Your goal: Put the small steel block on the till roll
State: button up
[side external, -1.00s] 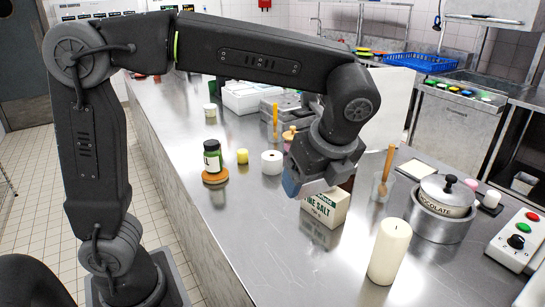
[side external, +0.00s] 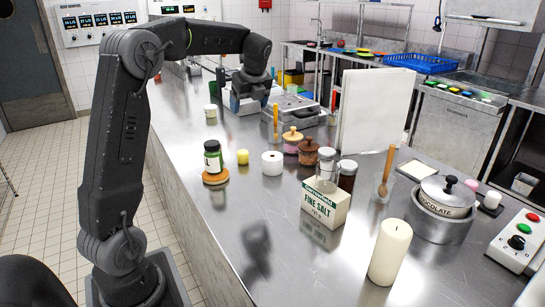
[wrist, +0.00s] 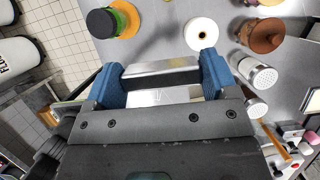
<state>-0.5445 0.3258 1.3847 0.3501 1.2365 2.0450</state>
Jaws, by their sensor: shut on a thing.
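The small steel block (wrist: 160,68) is a shiny flat-faced piece held between the blue fingertips of my gripper (wrist: 162,74) in the wrist view.
A green-labelled jar (side external: 213,157) on an orange disc and a yellow cylinder (side external: 243,157) stand left of the roll. Lidded pots (side external: 308,151), shakers and a salt box (side external: 325,203) stand to its right. A white upright panel (side external: 375,112) rises behind.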

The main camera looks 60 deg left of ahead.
jog(key=s+a, duration=0.2)
jog(key=a, duration=0.4)
send_over(270, 154)
jog(key=d, duration=0.1)
notch_tip(270, 154, down, 12)
jog(key=shift+d+r, duration=0.1)
jog(key=shift+d, duration=0.05)
jog(key=shift+w+f, duration=0.1)
jog(key=shift+f, duration=1.95)
jog(key=shift+f, duration=0.15)
jog(key=o, duration=1.1)
